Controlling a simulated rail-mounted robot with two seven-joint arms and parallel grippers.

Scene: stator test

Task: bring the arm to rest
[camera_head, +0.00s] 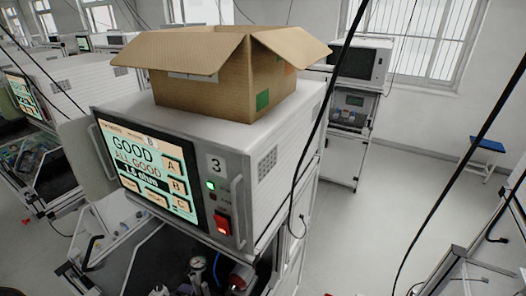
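Neither of my grippers shows in the head view, and I cannot make out either arm. A white test unit (262,190) marked 3 stands in the middle. Its lit screen (148,170) reads GOOD and ALL GOOD, with fields A, B and C. A green light and a red switch (222,222) sit to the right of the screen. An open cardboard box (205,92) stands on top of the unit, flaps spread. What is inside the box is hidden.
Below the unit is a dark bay with a pressure gauge (198,262) and hoses. Black cables hang across the right side. Another machine (362,62) stands behind, and a blue stool (487,145) is at the far right. The grey floor (385,200) between is largely clear.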

